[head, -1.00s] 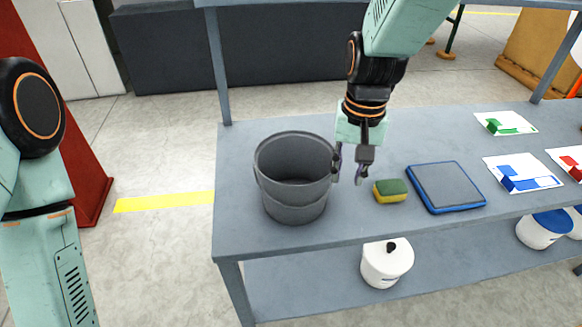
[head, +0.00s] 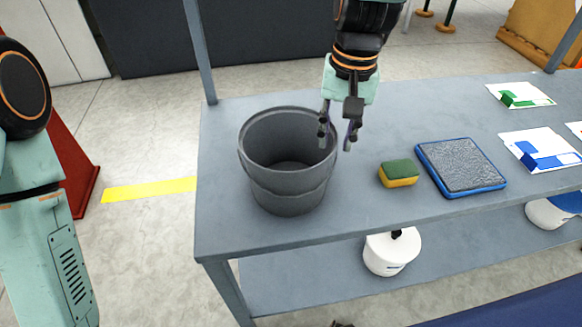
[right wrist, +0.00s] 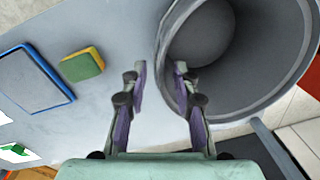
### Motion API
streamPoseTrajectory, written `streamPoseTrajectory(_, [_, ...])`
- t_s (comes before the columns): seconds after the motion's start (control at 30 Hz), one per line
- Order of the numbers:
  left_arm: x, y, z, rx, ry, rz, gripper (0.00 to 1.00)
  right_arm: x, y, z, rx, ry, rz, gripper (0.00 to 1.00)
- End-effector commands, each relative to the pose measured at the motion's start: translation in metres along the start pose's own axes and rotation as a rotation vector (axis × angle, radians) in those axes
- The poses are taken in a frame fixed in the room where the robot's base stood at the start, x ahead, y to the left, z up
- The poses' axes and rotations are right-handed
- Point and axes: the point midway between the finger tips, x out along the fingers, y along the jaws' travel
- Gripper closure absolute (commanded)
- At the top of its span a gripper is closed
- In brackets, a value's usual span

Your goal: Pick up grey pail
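The grey pail (head: 290,187) stands upright and empty on the left end of the table in the head view. It also shows in the right wrist view (right wrist: 262,97). My right gripper (head: 337,138) is open at the pail's right rim. Its fingers point down, one over the pail's mouth and the other just outside the rim. In the right wrist view my right gripper (right wrist: 160,82) has the near rim between or close under its fingertips; contact cannot be told. My left arm shows at the left, but its gripper is out of view.
On the grey table (head: 225,235) a green and yellow sponge (head: 399,173) and a blue-framed pad (head: 461,168) lie right of the pail. Cards with coloured blocks are farther right. A table post (head: 200,50) rises behind the pail. White tubs (head: 391,253) sit on the lower shelf.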

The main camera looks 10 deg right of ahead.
Motion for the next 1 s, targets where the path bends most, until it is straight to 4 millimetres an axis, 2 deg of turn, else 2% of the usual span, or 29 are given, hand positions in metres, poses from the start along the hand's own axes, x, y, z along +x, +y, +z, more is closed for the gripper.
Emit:
streamPoseTrajectory(0.1, [0.004, 0.000, 0.000, -0.001, 0.000, 0.000, 0.68, 0.015, 0.000, 0.002, -0.001, -0.002, 0.002, 0.71])
streamPoseTrajectory(0.27, [0.007, 0.000, 0.000, -0.001, 0.000, 0.000, 0.68, 0.026, 0.001, 0.002, -0.001, -0.002, 0.002, 0.71])
streamPoseTrajectory(0.57, [0.018, 0.000, 0.000, -0.001, 0.000, 0.000, 0.68, 0.067, 0.000, 0.001, -0.001, -0.002, 0.002, 0.71])
streamPoseTrajectory(0.8, [0.017, 0.000, 0.000, -0.001, 0.000, 0.000, 0.68, 0.069, 0.000, -0.001, -0.001, 0.000, 0.001, 0.71])
streamPoseTrajectory(1.0, [0.017, 0.000, 0.000, -0.001, 0.000, 0.000, 0.68, 0.069, 0.000, -0.001, -0.001, 0.000, 0.001, 0.87])
